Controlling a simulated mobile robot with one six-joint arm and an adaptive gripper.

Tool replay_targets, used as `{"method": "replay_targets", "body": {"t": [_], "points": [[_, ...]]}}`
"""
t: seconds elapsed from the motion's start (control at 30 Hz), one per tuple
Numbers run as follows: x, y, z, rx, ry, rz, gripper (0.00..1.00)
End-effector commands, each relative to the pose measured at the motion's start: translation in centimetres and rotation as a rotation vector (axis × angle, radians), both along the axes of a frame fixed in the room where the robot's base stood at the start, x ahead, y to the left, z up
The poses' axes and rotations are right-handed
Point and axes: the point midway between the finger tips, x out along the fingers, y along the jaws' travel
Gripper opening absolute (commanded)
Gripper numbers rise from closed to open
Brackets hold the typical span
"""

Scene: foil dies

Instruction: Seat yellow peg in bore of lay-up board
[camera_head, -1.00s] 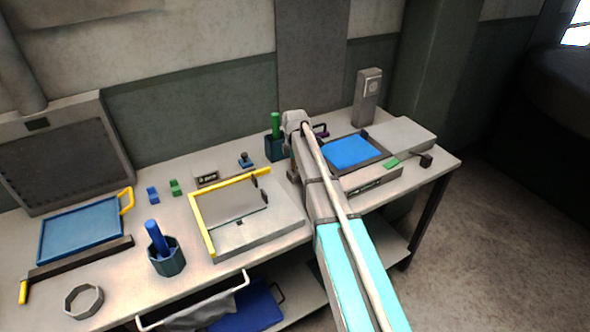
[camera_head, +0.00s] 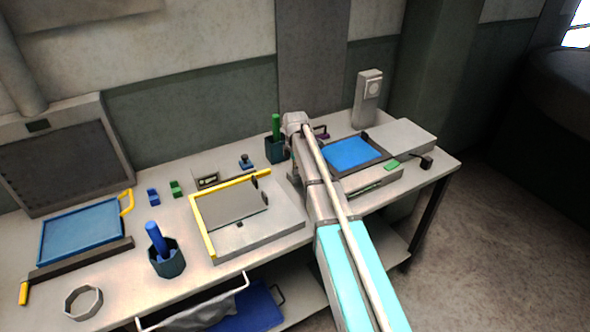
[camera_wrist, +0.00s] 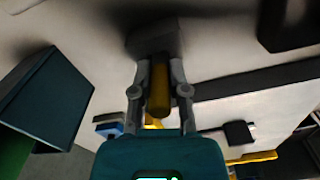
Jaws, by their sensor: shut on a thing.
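In the wrist view my gripper (camera_wrist: 157,62) is shut on the yellow peg (camera_wrist: 159,90), which lies between the two grey fingers. A dark grey shape at the fingertips partly hides its far end. In the head view my arm hides the gripper and peg, which are near the back of the bench. A board with a yellow L-shaped edge (camera_head: 262,238) lies left of my arm, and a board with a blue sheet (camera_head: 372,184) lies right of it. I cannot tell which is the lay-up board, and no bore is clearly visible.
A dark holder with a green peg (camera_head: 275,151) stands just left of my arm and looms at left in the wrist view (camera_wrist: 50,95). A blue peg stands in a holder (camera_head: 167,262) farther left. A grey post (camera_head: 368,97) stands at the back right.

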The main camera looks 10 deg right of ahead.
Motion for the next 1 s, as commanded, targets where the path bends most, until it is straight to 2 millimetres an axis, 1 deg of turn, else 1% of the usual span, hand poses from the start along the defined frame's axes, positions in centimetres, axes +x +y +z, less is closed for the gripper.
{"method": "replay_targets", "body": {"t": [0.17,0.37,0.63,0.7,1.0], "points": [[0.0,0.0,0.3,0.0,0.0,0.0,0.0],[0.0,0.0,1.2,0.0,0.0,0.0,0.0],[0.0,0.0,3.7,0.0,0.0,0.0,0.0],[-1.0,0.0,4.5,0.0,0.0,0.0,0.0],[-4.0,-0.1,8.1,0.0,0.0,0.0,0.0]]}}
